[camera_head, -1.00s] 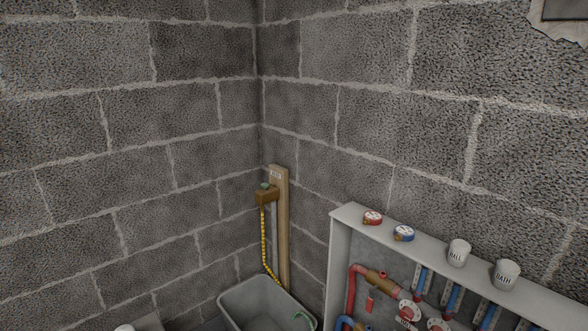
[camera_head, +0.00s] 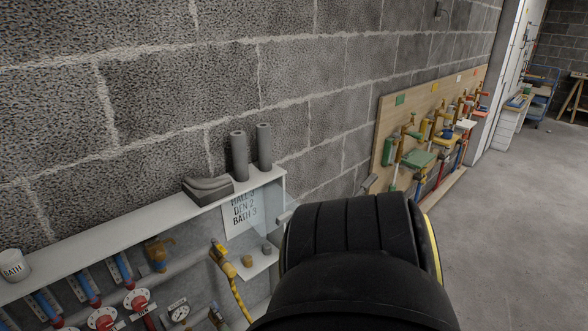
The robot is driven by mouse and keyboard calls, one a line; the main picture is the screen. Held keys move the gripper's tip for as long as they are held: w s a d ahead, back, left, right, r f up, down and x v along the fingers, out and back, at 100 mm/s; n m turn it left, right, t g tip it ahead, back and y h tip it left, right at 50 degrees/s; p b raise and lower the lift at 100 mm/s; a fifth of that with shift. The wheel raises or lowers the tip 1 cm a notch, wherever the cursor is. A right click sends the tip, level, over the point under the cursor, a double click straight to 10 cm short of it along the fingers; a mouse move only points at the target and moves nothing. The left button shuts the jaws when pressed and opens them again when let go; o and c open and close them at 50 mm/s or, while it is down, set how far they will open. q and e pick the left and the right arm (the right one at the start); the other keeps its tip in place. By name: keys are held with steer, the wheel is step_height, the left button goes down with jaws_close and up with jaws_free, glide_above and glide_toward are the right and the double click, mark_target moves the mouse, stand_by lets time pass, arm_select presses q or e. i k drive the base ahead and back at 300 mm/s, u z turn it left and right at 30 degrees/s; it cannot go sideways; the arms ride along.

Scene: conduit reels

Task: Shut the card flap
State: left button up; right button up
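A white card (camera_head: 240,212) with "HALL 3, DEN 2, BATH 3" in dark print hangs at the right end of the grey manifold cabinet. A clear, faintly bluish flap (camera_head: 268,208) appears to stand out at an angle from the card's right side, so it looks open. A small pale piece shows at its right edge; I cannot tell whether it belongs to the flap. A large black link of my arm fills the lower middle, just right of the flap, and hides what is behind it. Neither gripper's fingers can be seen.
On the cabinet top (camera_head: 120,225) stand two grey tubes (camera_head: 240,155) with grey curved pieces (camera_head: 208,189) beside them, and a white "BATH" cup (camera_head: 13,265) at left. A small shelf (camera_head: 258,262) sits below the card. A wooden pipe board (camera_head: 440,125) and open floor lie right.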

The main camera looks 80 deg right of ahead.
mark_target(285, 217)
steer(key=z, duration=1.85)
steer(key=k, duration=0.95)
steer(key=z, duration=0.45)
steer(key=i, duration=0.8)
steer(key=z, duration=0.1)
